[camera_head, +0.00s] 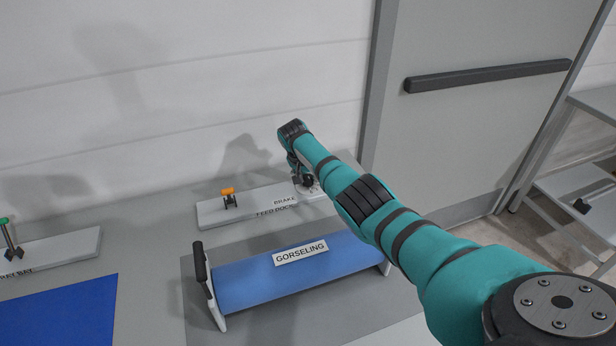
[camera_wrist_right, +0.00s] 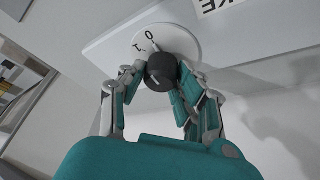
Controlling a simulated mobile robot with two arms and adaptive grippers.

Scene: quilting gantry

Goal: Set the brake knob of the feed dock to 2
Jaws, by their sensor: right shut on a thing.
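The feed dock (camera_head: 250,207) is a pale raised board against the wall, lettered BRAKE and FEED DOCK. Its brake knob (camera_wrist_right: 160,70) is a dark round knob on a white dial (camera_wrist_right: 182,42). The dial shows the marks 0 and 1 in the right wrist view; the rest is hidden behind the knob and fingers. My left gripper is out of view.
An orange-topped lever (camera_head: 228,197) stands on the dock's left part. In front lies a blue roll (camera_head: 245,287) labelled GORSELING, with a dark handle (camera_head: 200,262). A green-topped lever (camera_head: 8,238) is at far left. A grey door (camera_head: 470,130) stands behind my right arm.

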